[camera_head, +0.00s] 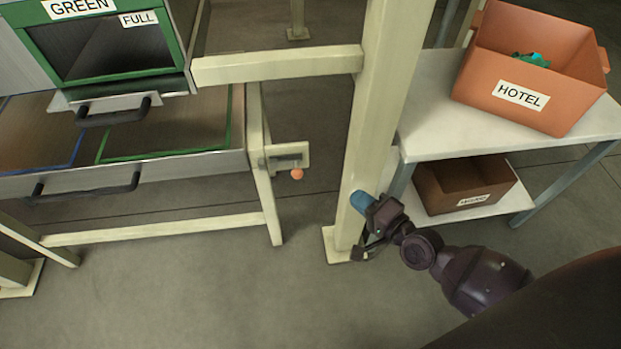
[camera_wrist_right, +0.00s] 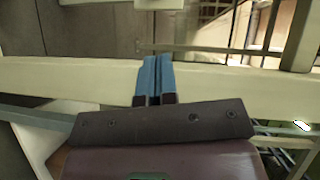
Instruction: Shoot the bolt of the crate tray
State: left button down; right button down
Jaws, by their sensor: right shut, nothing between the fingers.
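The tray (camera_head: 200,164) is a wide metal drawer with a black handle, low in the cream frame at the left of the head view. The bolt (camera_head: 286,162) is a small metal bar on a plate at the frame's right side, with an orange knob (camera_head: 297,174) hanging at its end. My right gripper (camera_head: 361,201) has blue fingers. They are shut and empty, in front of the cream post to the right of the knob and apart from it. The shut fingers also show in the right wrist view (camera_wrist_right: 154,78) against a cream beam. My left gripper is out of view.
A thick cream post (camera_head: 378,110) stands between the bolt and a white shelf (camera_head: 425,110). An orange HOTEL bin (camera_head: 480,75) is on the shelf, a brown bin (camera_head: 440,200) below. A green-framed crate (camera_head: 180,55) labelled FULL is above the tray. The floor in front is clear.

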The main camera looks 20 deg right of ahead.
jog(key=shift+w, duration=0.1)
pick_arm(q)
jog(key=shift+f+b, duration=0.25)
jog(key=shift+b, duration=0.7)
pick_arm(e)
jog(key=s+a+x, duration=0.1)
jog(key=a+x, duration=0.1)
jog(key=x, duration=1)
jog(key=shift+w+a+f, duration=0.15)
jog(key=shift+w+a, duration=0.2)
jog(key=shift+a, duration=0.15)
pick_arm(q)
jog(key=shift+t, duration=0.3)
pick_arm(e)
jog(key=shift+a, duration=0.1)
